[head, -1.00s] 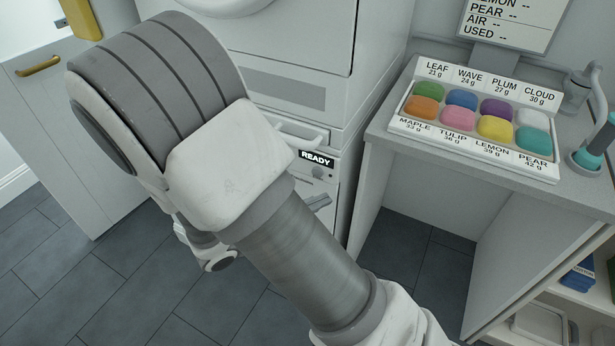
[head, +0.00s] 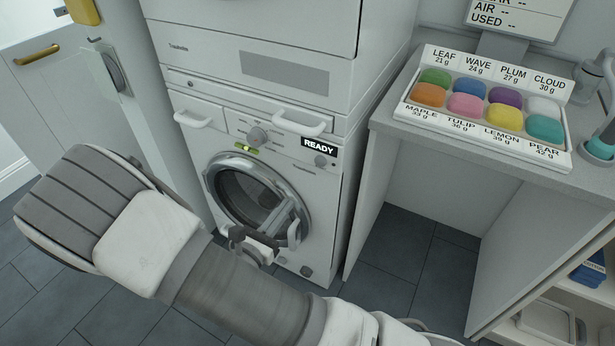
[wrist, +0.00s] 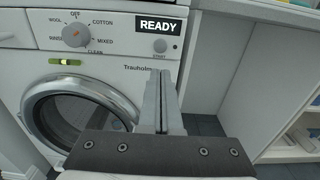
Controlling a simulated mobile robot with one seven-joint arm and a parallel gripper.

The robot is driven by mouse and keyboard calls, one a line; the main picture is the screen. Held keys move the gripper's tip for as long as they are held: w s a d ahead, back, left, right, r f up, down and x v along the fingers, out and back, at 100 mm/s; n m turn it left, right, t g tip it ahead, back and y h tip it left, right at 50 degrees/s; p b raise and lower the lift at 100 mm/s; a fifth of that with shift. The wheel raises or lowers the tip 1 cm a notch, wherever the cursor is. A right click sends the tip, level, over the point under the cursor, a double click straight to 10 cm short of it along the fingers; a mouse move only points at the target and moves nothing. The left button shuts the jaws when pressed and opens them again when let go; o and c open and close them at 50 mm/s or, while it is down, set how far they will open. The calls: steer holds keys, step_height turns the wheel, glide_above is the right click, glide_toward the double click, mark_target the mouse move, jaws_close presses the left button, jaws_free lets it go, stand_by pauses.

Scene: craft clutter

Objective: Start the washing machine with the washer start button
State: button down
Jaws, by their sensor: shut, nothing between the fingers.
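The washing machine (head: 235,140) is white with a round door, and its display (head: 319,148) reads READY. The washer start button (head: 320,161) is a small round grey knob just below the display. In the wrist view the start button (wrist: 160,46) sits above the label START, under the READY display (wrist: 158,25). My gripper (wrist: 163,78) is shut and empty, fingers side by side. Its tips appear below and close to the button in that view; a gap cannot be judged. In the head view my gripper (head: 280,212) is in front of the door, below the button.
The round door (head: 258,190) looks closed. A counter (head: 400,110) with a tray of coloured blocks (head: 480,145) stands right. Floor between them is clear.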

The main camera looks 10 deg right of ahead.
mark_target(319, 163)
steer(key=b+x, duration=0.3)
steer(key=x, duration=1)
steer(key=shift+s+f, duration=0.1)
steer(key=shift+w+d, duration=0.3)
steer(key=shift+w, duration=0.1)
